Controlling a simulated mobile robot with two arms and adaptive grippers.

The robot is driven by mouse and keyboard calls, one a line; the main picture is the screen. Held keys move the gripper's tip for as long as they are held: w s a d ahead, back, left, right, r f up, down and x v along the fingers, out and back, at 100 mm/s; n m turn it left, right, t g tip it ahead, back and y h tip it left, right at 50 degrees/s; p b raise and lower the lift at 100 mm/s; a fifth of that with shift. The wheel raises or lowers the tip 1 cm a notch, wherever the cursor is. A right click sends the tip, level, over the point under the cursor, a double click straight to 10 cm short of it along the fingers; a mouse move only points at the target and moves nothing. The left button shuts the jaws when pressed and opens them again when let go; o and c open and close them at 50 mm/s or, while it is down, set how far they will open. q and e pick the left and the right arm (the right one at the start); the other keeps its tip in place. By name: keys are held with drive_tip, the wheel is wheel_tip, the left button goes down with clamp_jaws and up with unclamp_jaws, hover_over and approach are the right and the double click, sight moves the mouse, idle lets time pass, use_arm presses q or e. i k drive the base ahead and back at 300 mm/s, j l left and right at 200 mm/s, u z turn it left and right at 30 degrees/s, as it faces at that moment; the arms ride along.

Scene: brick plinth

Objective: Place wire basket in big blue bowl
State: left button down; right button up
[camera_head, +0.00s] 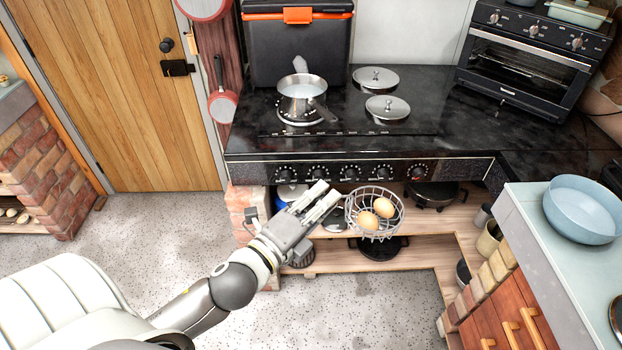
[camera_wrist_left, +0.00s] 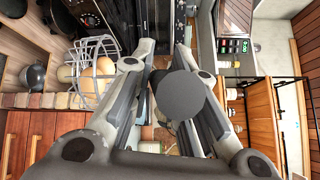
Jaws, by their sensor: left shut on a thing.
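The exact grip on the wire is hard to make out. In the left wrist view the basket (camera_wrist_left: 82,72) and its eggs show left of my fingers (camera_wrist_left: 172,62). The big blue bowl (camera_head: 581,208) stands on the light counter at the right, well apart from the basket, and looks empty. My right gripper is not in view.
The black stove top (camera_head: 420,140) carries a pot (camera_head: 302,98) and two lids. Its front edge overhangs the wooden shelves (camera_head: 425,250), where pans stand. The light counter's edge (camera_head: 540,250) lies between basket and bowl. The speckled floor in front is clear.

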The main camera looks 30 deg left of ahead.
sight(551, 222)
drive_tip(key=z, duration=1.6)
drive_tip(key=k+j+z, duration=0.2)
drive_tip(key=j+z, duration=0.2)
drive_tip(key=k+j+z, duration=0.25)
drive_tip(key=z, duration=0.15)
drive_tip(key=k+j, duration=0.35)
drive_tip(key=i+j, duration=0.35)
drive_tip(key=j, duration=0.25)
